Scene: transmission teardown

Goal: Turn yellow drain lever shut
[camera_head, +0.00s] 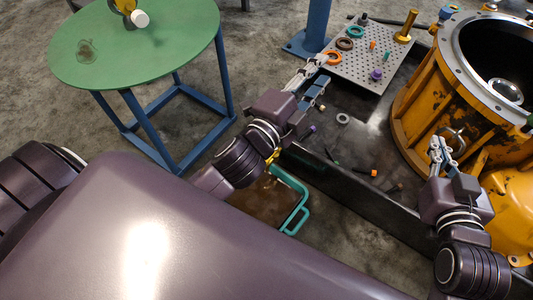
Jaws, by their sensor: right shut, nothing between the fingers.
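A small yellow piece (272,157), which looks like the drain lever, shows below my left forearm at the edge of the dark tray. My arm partly covers it, so its turn position cannot be told. My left gripper (318,64) is away from it, up and to the right, by the perforated plate; whether its fingers are open is unclear. My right gripper (439,146) is shut and empty, in front of the yellow housing's side and far from the lever.
A teal-handled pan (297,222) with brown content is on the floor below the yellow piece. The dark tray (340,183) has loose small parts. The perforated plate (372,68) carries rings and pegs. The large yellow housing (418,100) stands right; a green round table (170,45) stands left.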

